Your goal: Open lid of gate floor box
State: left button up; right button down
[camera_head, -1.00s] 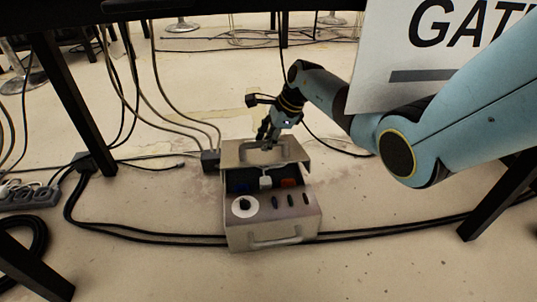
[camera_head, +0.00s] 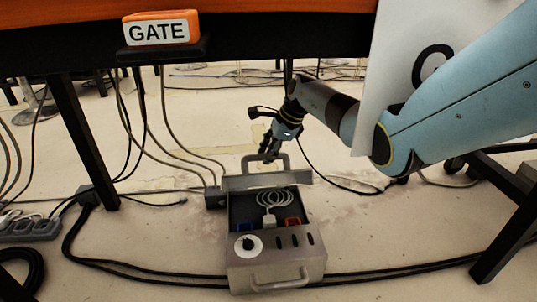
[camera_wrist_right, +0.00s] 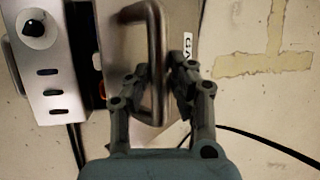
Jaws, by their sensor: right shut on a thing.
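The gate floor box (camera_head: 275,262) is a grey metal case on the floor, with a dial, dark slots and a front handle. Its lid (camera_head: 294,181) is raised at the back, and the inside shows a coiled white cable (camera_head: 274,199) and blue and orange parts. My right gripper (camera_head: 270,157) is shut on the lid handle (camera_head: 284,163) at the lid's far edge. In the right wrist view the handle (camera_wrist_right: 155,65) runs between the two fingers (camera_wrist_right: 158,85). My left gripper is not in view.
An orange table (camera_head: 290,20) carrying a GATE sign (camera_head: 160,31) spans the top. Its dark leg (camera_head: 82,140) stands at the left. Black cables (camera_head: 130,270) run along the floor in front of and beside the box. A power strip (camera_head: 28,229) lies at far left.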

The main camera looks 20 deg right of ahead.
jog(key=shift+s+f, duration=0.15)
jog(key=shift+f, duration=0.1)
jog(key=c, duration=1.2)
grip_release()
jog(key=shift+o, duration=0.2)
jog(key=shift+r, duration=0.1)
jog(key=v, duration=1.1)
jog(key=shift+r, duration=0.4)
jog(key=shift+d, duration=0.15)
